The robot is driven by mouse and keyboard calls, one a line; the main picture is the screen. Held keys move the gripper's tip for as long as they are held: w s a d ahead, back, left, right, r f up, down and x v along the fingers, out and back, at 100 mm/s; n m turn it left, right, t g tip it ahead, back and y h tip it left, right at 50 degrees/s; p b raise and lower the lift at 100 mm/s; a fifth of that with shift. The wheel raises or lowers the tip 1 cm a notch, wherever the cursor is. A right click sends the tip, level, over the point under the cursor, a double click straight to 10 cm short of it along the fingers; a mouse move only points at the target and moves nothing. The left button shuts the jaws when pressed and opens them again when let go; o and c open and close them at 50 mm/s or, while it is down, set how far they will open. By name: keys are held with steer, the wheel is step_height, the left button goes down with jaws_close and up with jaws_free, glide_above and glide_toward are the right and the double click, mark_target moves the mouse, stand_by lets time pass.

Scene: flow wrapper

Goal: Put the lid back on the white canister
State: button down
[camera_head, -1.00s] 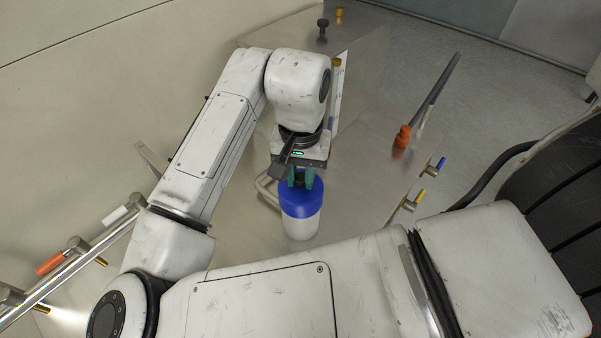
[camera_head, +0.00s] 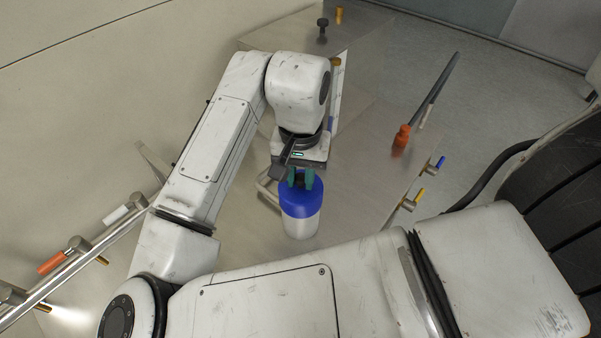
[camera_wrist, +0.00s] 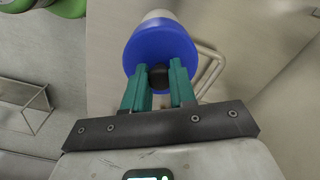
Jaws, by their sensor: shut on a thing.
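The white canister (camera_head: 302,228) stands on the metal surface below my gripper. The blue lid (camera_head: 300,206) sits at its top, and I see no gap between them, but cannot tell if it is fully seated. In the wrist view the lid (camera_wrist: 150,46) fills the top middle, with the white canister (camera_wrist: 159,15) showing beyond it. The lid's dark knob (camera_wrist: 158,77) is between the green fingers of my gripper (camera_wrist: 159,82), which is shut on it. In the head view my gripper (camera_head: 300,182) points down onto the lid.
A bent metal handle (camera_head: 266,189) is close left of the canister. An orange-handled tool (camera_head: 402,137) lies at the right. Metal fittings with yellow (camera_head: 420,195) and blue (camera_head: 440,163) ends line the right edge. The metal surface between is clear.

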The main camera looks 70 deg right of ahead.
steer(key=shift+c, duration=1.8)
jaws_free()
steer(key=shift+r, duration=0.1)
steer(key=shift+r+p, duration=3.25)
steer(key=shift+r, duration=0.15)
steer(key=shift+c, duration=0.2)
jaws_close()
steer(key=shift+f+b, duration=1.85)
steer(key=shift+f, duration=0.6)
